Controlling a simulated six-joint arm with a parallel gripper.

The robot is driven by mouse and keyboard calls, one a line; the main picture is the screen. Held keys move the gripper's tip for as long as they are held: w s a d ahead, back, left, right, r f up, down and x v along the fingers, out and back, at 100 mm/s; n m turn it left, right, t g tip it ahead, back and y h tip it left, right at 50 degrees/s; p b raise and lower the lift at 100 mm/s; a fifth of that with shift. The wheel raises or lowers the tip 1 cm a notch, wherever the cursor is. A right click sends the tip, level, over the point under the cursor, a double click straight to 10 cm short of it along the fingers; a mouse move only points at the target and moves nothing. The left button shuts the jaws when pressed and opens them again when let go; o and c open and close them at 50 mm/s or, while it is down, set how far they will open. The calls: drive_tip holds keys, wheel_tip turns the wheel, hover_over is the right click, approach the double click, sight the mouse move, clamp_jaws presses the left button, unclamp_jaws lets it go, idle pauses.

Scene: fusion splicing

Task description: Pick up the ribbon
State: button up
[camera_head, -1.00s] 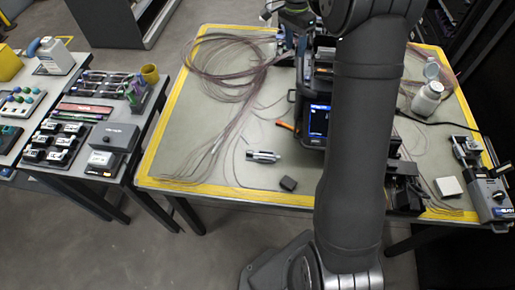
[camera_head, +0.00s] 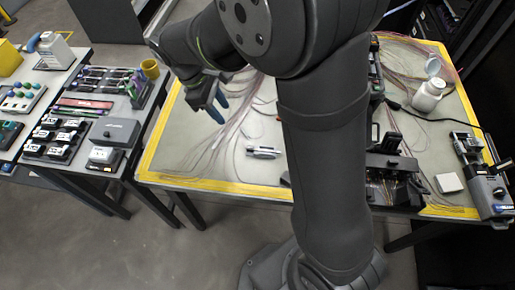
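The ribbon appears as thin pinkish-brown fibre strands (camera_head: 213,148) fanned out over the left part of the yellow-edged work table (camera_head: 190,186). Which strand is the task's ribbon I cannot tell. My gripper (camera_head: 218,106), dark with blue at its tips, points down over the strands at the table's left side. I cannot tell whether it touches them or how far apart its fingers are. No held object is clear. My arm hides the middle of the table and much of the strand coil.
A silver tool (camera_head: 264,152) lies right of the strands. A black device (camera_head: 392,178) stands right of my arm, with a white bottle (camera_head: 429,95) behind it. A white block (camera_head: 449,183) lies at the right.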

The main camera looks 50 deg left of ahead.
hover_over(250, 147)
drive_tip(key=s+a, duration=0.2)
wheel_tip(250, 147, down, 11)
drive_tip(key=shift+f, duration=0.1)
drive_tip(key=x, duration=0.5)
drive_tip(key=shift+d, duration=0.1)
drive_tip(key=c, duration=0.9)
